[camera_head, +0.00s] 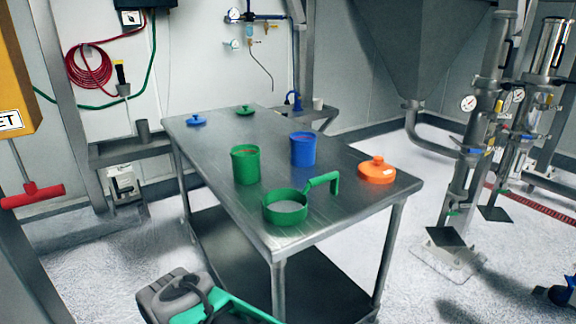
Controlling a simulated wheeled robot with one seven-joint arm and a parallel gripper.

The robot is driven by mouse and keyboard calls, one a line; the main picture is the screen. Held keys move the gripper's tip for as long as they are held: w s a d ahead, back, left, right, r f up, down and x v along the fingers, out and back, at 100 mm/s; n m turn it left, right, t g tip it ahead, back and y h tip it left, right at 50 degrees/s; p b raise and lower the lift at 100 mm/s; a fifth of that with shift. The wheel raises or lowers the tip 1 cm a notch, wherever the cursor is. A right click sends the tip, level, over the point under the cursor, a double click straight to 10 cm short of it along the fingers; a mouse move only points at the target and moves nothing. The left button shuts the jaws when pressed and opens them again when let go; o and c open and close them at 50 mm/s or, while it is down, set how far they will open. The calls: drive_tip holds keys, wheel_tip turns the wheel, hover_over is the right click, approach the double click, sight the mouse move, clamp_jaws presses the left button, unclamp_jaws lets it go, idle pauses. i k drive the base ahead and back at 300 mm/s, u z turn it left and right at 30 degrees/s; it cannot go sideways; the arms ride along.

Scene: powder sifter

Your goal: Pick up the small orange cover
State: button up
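The orange cover (376,172) is a round lid with a knob on top. It lies knob up on the steel table (330,222), close to the right edge. Nothing covers it, and nothing touches it from the sides. No gripper fingers can be made out in this view. A grey, black and teal part at the bottom left, before the table, looks like a piece of my arm.
A green sieve (286,206) with a raised handle stands left of the cover. A blue cup (303,148) and a green cup (245,164) stand farther left. A blue lid (196,119) and green lid (245,110) lie at the far end. Steel pipework (470,150) stands right of the table.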

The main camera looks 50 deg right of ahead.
sight(376, 171)
drive_tip(key=u, duration=0.8)
drive_tip(key=k, duration=1.3)
drive_tip(key=z, duration=1.45)
drive_tip(key=i, duration=0.3)
drive_tip(key=z, duration=0.1)
